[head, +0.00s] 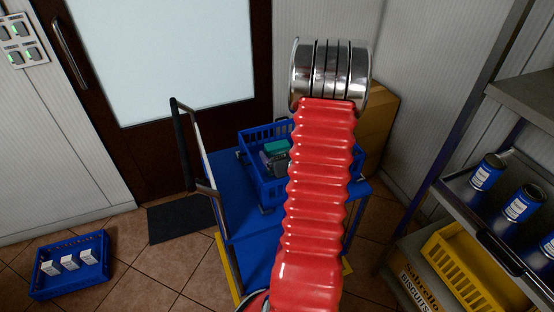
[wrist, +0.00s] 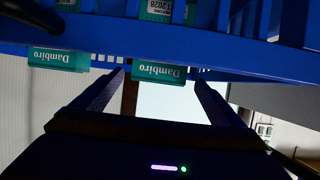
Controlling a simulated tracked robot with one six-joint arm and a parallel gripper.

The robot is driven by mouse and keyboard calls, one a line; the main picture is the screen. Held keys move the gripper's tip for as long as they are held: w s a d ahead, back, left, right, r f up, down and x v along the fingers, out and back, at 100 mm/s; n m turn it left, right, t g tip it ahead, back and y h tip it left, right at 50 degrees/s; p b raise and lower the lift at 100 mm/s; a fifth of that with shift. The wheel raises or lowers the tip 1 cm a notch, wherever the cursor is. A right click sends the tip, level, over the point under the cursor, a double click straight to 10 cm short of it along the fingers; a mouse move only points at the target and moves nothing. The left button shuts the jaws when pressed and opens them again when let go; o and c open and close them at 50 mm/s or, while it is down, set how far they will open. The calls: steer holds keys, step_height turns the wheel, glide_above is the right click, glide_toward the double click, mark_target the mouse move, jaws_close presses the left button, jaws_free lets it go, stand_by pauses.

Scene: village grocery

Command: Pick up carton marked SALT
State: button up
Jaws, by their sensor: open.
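No carton with a readable SALT mark shows. Teal cartons lettered "Dambiro" show in the wrist view, one at the left (wrist: 58,59) and one near the centre (wrist: 159,73). They are in a blue crate (wrist: 140,50) that fills the top of that view. My gripper (wrist: 158,78) is open, its two fingers reaching toward the crate, with the central teal carton in line with the gap. I cannot tell whether the fingers touch it. In the head view my red arm hides the gripper and part of the blue crate (head: 251,178) on the trolley, where a teal item (head: 277,147) shows.
The blue trolley (head: 222,180) stands before a door. A blue crate (head: 42,282) with several white cartons (head: 70,262), labels unreadable, sits on the floor at left. Shelves with blue tins (head: 487,172) and a yellow crate (head: 460,262) stand at right.

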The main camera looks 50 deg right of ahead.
steer(key=shift+x, duration=2.5)
steer(key=shift+s+d+f, duration=0.1)
steer(key=shift+c, duration=0.4)
steer(key=c, duration=1.6)
steer(key=shift+c, duration=0.2)
steer(key=shift+r, duration=5.05)
